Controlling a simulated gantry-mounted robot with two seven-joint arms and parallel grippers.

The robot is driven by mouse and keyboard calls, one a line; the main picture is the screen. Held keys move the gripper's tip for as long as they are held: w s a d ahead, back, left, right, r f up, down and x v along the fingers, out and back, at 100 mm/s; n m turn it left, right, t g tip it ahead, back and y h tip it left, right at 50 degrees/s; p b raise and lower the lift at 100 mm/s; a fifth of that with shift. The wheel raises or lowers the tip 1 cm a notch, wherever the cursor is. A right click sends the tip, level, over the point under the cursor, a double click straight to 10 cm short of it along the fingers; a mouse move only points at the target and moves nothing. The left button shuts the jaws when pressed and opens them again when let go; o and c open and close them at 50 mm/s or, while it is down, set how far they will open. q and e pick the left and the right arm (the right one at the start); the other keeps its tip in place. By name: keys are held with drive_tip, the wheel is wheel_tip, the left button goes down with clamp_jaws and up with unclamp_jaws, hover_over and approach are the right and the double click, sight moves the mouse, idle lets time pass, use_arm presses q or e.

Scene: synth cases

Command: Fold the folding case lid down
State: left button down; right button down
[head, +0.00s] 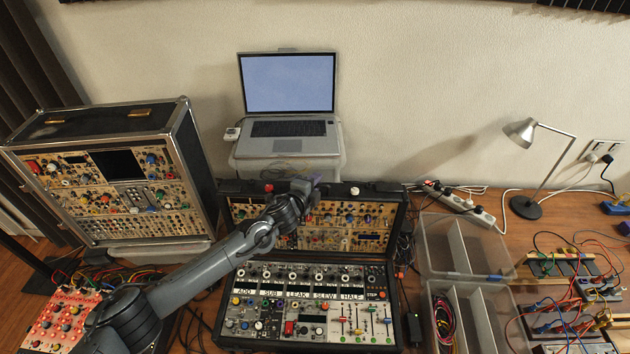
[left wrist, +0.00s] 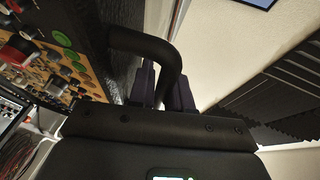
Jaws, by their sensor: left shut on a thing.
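The folding case is open on the table, with its base (head: 305,325) full of knobs, sliders and jacks. Its lid (head: 350,222) stands raised at the back, its inner side covered with tan panels and knobs. My left gripper (head: 314,181) reaches over the lid's top edge. In the left wrist view, the purple fingers of my left gripper (left wrist: 166,86) are shut on a black handle (left wrist: 150,44) on the lid (left wrist: 50,62). My arm hides part of the lid's left side. My right gripper is not in view.
A laptop (head: 290,90) stands on a stand behind the lid. A large synth case (head: 110,180) is at the left. Clear bins (head: 465,245), a power strip (head: 470,208), a lamp (head: 535,165) and wired boards (head: 570,300) are at the right.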

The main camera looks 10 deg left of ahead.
use_arm(q)
drive_tip(key=s+d+f+m+t+b, duration=0.1)
drive_tip(key=s+d+t, duration=0.1)
drive_tip(key=s, duration=0.7)
drive_tip(key=s+d+f+m+t+b, duration=0.1)
drive_tip(key=s+d+t, duration=0.1)
drive_tip(key=s, duration=0.8)
drive_tip(key=shift+f+t+h+b, duration=0.15)
drive_tip(key=shift+t+h+b, duration=0.15)
drive_tip(key=shift+t+b, duration=0.15)
drive_tip(key=c, duration=1.4)
unclamp_jaws()
drive_tip(key=shift+a, duration=0.1)
